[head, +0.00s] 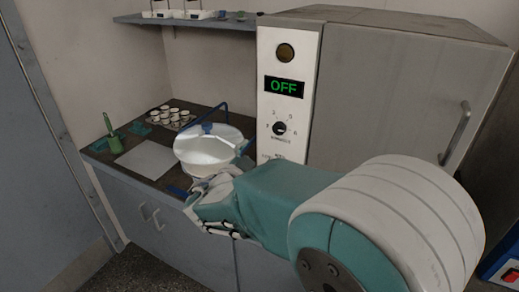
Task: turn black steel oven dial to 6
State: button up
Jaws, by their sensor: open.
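The black dial (279,128) sits on the light control panel on the left of the steel oven (400,85). Marks ring the dial, but they are too small to read surely, and so is its pointer. Above it the dark display (284,87) reads OFF in green. My gripper (208,212) is at the lower left of the dial in the head view, apart from it. It is open, with nothing seen between its fingers. The teal part of my arm covers the area below the panel.
A white, round-topped device (208,150) with blue parts stands on the counter behind my gripper. Small white cups (170,116), a green brush-like tool (112,136) and a pale sheet (147,160) lie further left. A shelf (190,22) hangs above. The oven's handle (455,133) sticks out at right.

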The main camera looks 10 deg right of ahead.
aim_at(277, 130)
jog(key=w+d+m, duration=0.2)
jog(key=w+m, duration=0.1)
jog(key=m, duration=0.7)
jog(key=w+d+m, duration=0.3)
jog(key=m, duration=0.8)
jog(key=w+d+m, duration=0.2)
jog(key=w+m, duration=0.1)
jog(key=m, duration=0.8)
jog(key=shift+w+d+r, duration=0.15)
jog(key=shift+w, duration=0.2)
